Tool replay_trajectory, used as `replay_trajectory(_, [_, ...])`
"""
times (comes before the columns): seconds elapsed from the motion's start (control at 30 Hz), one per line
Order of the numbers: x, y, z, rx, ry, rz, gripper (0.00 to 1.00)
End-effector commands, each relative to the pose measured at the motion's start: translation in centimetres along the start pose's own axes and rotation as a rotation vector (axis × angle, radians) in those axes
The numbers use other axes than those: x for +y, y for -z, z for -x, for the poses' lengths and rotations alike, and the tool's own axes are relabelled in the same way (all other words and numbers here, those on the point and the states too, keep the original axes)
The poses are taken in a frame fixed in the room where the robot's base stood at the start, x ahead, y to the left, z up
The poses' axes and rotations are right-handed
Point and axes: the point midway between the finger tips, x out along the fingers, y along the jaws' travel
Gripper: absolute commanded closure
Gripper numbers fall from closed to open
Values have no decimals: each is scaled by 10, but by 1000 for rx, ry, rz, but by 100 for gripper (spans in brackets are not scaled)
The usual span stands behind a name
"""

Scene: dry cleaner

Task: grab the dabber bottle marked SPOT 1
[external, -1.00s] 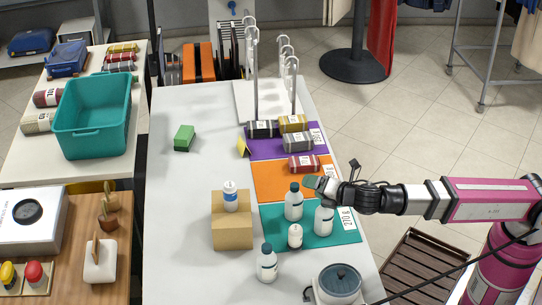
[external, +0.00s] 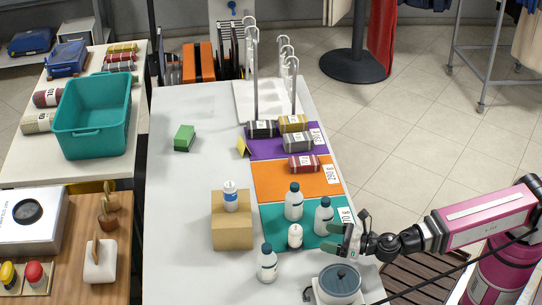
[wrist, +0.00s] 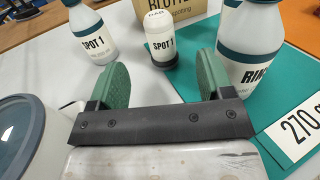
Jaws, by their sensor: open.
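The dabber bottle marked SPOT 1 (wrist: 160,45) is a small white bottle with a pale cap, standing upright. In the external view it (external: 295,237) stands near the front edge of the teal mat (external: 322,241). My gripper (external: 339,241) is open and empty, low to the right of the dabber. In the wrist view the dabber shows between and beyond the two green finger pads of my gripper (wrist: 162,76), apart from them. A larger dark-capped bottle, also marked SPOT 1 (wrist: 94,42), stands left of the dabber in the wrist view.
A bottle whose label starts RIN (wrist: 250,48) stands close to the right finger. Another dark-capped bottle (external: 293,204) stands behind the dabber on the mat. A lidded grey pot (external: 340,282) is in front of my gripper. A cardboard box (external: 232,232) stands to the left.

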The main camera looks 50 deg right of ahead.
Motion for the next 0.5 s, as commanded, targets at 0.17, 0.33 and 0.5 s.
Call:
replay_trajectory(0.17, [2, 0, -23, 0, 1, -1, 26])
replay_trajectory(0.33, [1, 0, -48, 0, 2, -3, 26])
replay_trajectory(0.5, [1, -1, -58, 0, 1, -3, 26])
